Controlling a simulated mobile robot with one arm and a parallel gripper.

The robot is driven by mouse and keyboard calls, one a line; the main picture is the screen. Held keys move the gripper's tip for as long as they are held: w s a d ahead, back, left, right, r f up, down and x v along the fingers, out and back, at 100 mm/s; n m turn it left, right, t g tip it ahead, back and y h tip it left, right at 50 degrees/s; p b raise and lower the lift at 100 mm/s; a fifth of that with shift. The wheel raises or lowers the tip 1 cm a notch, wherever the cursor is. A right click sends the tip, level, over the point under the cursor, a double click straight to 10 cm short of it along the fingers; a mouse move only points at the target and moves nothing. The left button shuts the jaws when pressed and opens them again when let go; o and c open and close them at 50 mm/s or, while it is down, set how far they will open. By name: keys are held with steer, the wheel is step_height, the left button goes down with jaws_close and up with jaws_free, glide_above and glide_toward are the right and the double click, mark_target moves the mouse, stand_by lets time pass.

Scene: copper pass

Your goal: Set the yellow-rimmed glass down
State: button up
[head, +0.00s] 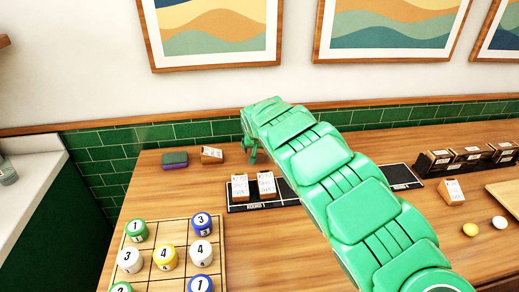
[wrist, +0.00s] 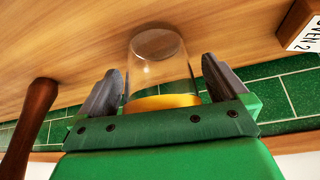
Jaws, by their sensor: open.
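The yellow-rimmed glass (wrist: 158,55) is clear, with a yellow band at the end nearest my gripper's palm in the wrist view. It stands between the two fingers of my gripper (wrist: 163,75), which are open, with a finger on each side. Its far end appears to meet the wooden surface. In the head view my gripper (head: 248,148) is low over the back of the wooden table (head: 270,245), near the tiled wall. The glass is hidden there behind my arm.
A dark mat (head: 239,207) with two labelled blocks lies in front of my gripper. A labelled block (head: 211,155) and a green-and-purple sponge (head: 174,160) are left of it. A grid board (head: 185,233) holds numbered pieces. A dark brown wooden piece (wrist: 28,125) shows at left in the wrist view.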

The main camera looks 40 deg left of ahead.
steer(key=shift+r, duration=0.15)
steer(key=v, duration=1.2)
